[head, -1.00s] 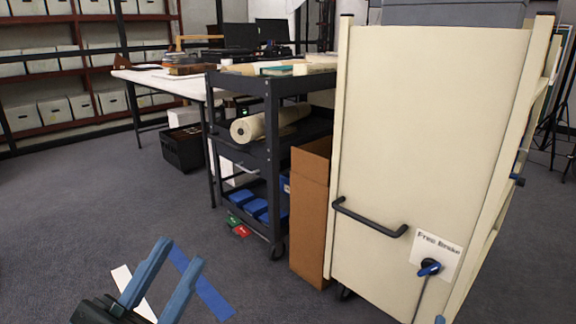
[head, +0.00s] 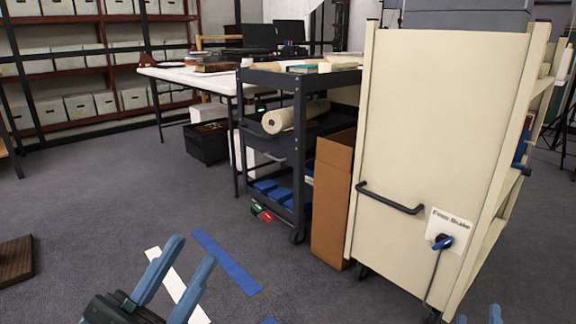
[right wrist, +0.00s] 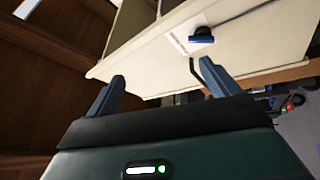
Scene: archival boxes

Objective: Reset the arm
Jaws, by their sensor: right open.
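My left gripper (head: 192,250) is at the lower left of the head view, above the carpet. Its two blue fingers stand apart with nothing between them. My right gripper (head: 479,317) shows only as blue fingertips at the bottom right edge of the head view, in front of the cream cart (head: 440,120). In the right wrist view my right gripper (right wrist: 162,72) is open and empty. Its fingers point towards the cart's cream panel (right wrist: 160,62) with the blue brake knob (right wrist: 203,39), and no contact shows.
A cardboard box (head: 331,200) stands between the cream cart and a dark shelf cart (head: 300,130). A white table (head: 165,74) and box shelves are behind. White tape (head: 190,300) and blue tape (head: 228,264) lie on the carpet. Open carpet (head: 110,200) lies to the left.

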